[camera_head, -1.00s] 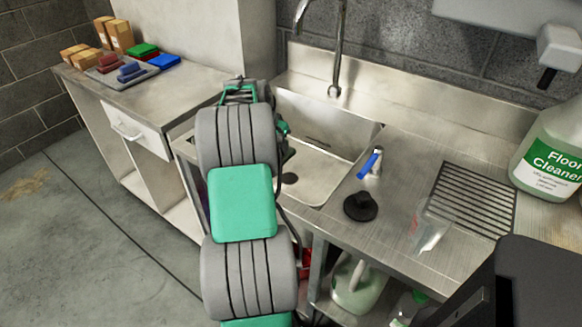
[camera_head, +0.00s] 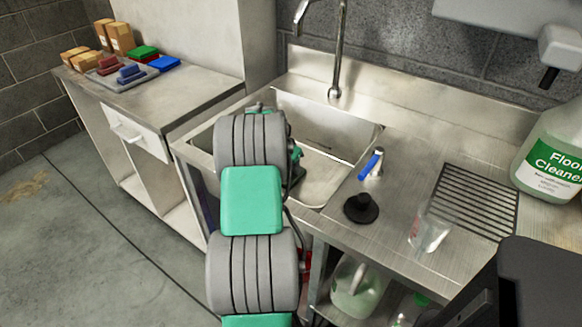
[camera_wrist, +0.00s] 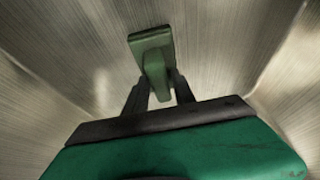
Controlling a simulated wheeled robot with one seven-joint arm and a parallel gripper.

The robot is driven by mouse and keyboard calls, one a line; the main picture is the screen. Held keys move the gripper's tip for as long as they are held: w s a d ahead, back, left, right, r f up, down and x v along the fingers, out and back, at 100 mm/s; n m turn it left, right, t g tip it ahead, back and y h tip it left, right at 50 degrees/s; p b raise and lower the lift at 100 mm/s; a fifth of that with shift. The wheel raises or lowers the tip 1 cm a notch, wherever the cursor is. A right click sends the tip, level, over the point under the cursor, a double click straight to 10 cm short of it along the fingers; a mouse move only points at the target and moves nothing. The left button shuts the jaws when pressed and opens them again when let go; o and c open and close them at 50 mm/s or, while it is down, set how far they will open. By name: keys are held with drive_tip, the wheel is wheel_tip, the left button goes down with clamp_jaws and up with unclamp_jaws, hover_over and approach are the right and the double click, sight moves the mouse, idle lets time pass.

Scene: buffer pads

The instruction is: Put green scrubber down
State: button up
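In the wrist view the green scrubber (camera_wrist: 151,48) shows a blocky head and a narrower part reaching back between my fingers. My gripper (camera_wrist: 160,88) is shut on that narrower part, with a dark finger on each side. Brushed metal surfaces surround it, as of the sink's inside. In the head view my arm reaches over the left part of the steel sink (camera_head: 335,135). My gripper and the scrubber are hidden behind my arm there. I cannot tell whether the scrubber touches the sink.
A blue-handled tap lever (camera_head: 371,163), a black plug (camera_head: 361,208) and a clear cup (camera_head: 430,226) stand right of the sink, near a ribbed drain area (camera_head: 472,200). A floor cleaner jug (camera_head: 552,150) stands far right. Coloured pads (camera_head: 143,52) lie on the left counter (camera_head: 185,90).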

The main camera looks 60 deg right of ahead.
drive_tip(key=shift+o, duration=1)
drive_tip(key=shift+r, duration=0.3)
drive_tip(key=p+v, duration=0.1)
drive_tip(key=v, duration=1)
drive_tip(key=shift+a+r, duration=0.2)
drive_tip(key=shift+r, duration=0.1)
